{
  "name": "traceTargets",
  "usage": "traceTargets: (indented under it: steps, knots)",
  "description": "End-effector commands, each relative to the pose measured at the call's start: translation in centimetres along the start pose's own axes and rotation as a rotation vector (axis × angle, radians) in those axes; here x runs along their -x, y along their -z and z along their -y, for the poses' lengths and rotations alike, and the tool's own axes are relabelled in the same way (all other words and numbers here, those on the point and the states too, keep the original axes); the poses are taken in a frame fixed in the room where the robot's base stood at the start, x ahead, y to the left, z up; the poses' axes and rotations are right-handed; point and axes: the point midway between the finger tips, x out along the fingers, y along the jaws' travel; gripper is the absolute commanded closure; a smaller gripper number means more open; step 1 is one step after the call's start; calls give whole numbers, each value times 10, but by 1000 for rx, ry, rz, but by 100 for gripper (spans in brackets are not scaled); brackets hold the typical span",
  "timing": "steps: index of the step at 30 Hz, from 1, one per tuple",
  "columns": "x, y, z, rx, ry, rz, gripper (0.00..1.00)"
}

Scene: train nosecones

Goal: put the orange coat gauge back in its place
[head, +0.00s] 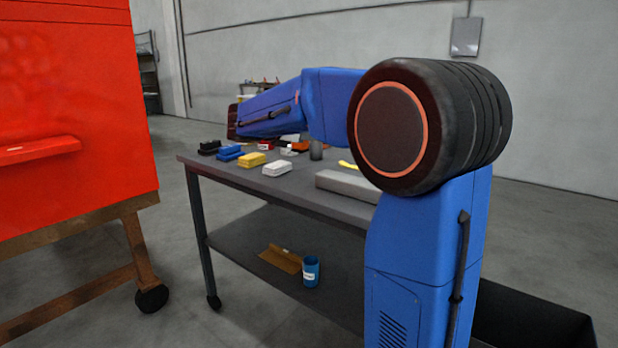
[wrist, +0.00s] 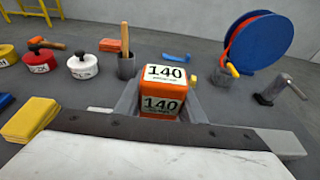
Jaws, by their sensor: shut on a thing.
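The orange coat gauge (wrist: 161,105) is a block with white labels reading "140" on its top and near faces. It sits between the two grey fingers of my gripper (wrist: 163,88) in the wrist view, and the fingers are shut on it. The grey table top lies beyond and around it; I cannot tell whether the gauge touches it. In the head view my arm reaches over the grey table (head: 328,193), and the gripper and gauge cannot be made out there. I cannot tell which spot is the gauge's place.
A long grey block (head: 346,184) lies at the table's near side.

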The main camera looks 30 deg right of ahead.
Motion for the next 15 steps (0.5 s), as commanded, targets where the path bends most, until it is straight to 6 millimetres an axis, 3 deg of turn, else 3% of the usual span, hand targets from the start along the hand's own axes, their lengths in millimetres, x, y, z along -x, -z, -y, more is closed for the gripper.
traceTargets:
  steps: [9,15]
  knots:
    - [-14,44,1,4,4,-1,94]
    - [-18,58,1,0,3,0,94]
